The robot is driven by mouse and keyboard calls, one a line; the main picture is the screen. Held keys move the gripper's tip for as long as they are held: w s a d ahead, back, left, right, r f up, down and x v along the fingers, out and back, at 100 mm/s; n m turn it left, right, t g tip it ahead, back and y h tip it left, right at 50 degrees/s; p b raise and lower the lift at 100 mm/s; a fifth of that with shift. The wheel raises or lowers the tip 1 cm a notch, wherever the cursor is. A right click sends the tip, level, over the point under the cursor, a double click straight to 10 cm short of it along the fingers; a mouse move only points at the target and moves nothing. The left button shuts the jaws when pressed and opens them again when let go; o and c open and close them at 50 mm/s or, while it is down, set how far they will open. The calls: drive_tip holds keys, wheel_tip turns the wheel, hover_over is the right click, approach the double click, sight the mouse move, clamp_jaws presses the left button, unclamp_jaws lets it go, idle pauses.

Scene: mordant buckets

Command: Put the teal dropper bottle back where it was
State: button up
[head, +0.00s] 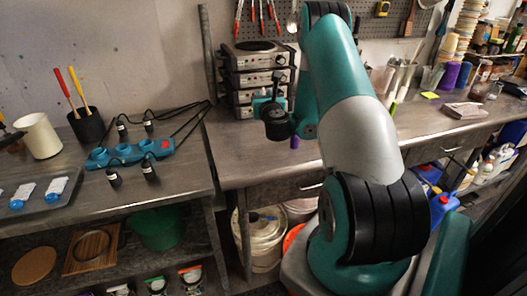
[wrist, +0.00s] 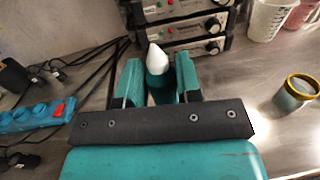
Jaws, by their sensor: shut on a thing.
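The teal dropper bottle (wrist: 158,86) with a white pointed tip stands between the two teal fingers of my gripper (wrist: 158,76) in the wrist view. The fingers are shut on its sides and the tip points away from the palm. The bottle's lower part is hidden behind the dark palm bar. In the head view my gripper (head: 264,103) is in front of the stacked hot plates, above the right bench. I cannot make out the bottle clearly there.
The stacked hot plates (head: 250,62) stand close behind my gripper. A blue power strip (head: 130,153) with black plugs lies on the left bench. A jar with a yellow rim (wrist: 296,92) stands to the right in the wrist view. The right bench (head: 240,160) has bare room in front.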

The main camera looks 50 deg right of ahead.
wheel_tip(320, 180, down, 17)
drive_tip(key=b, duration=1.5)
drive_tip(key=shift+f, duration=0.1)
drive_tip(key=o, duration=0.9)
drive_tip(key=shift+o, duration=0.2)
